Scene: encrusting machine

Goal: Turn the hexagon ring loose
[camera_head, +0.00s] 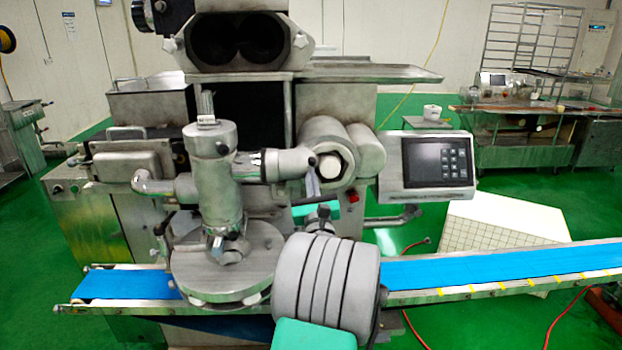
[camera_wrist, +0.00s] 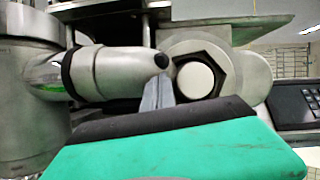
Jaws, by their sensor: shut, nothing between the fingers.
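The hexagon ring (camera_wrist: 224,72) is a grey metal nut-like ring with a dark inner edge around a pale round cap (camera_wrist: 196,79). It sits at the end of the horizontal cylinder, and in the head view the ring (camera_head: 346,164) is just right of the pipe joint. My gripper (camera_wrist: 158,92) shows as narrow grey fingers shut together and empty, left of the ring and near the end of the pipe. In the head view my gripper (camera_head: 313,182) is at the ring's lower left. I cannot tell whether the fingers touch the ring.
The metal pipe (camera_wrist: 110,72) with a black knob lies close left of the fingers. A control panel (camera_head: 438,165) stands to the right. The blue conveyor belt (camera_head: 480,265) runs below, and the upright cylinder (camera_head: 217,180) is at the left.

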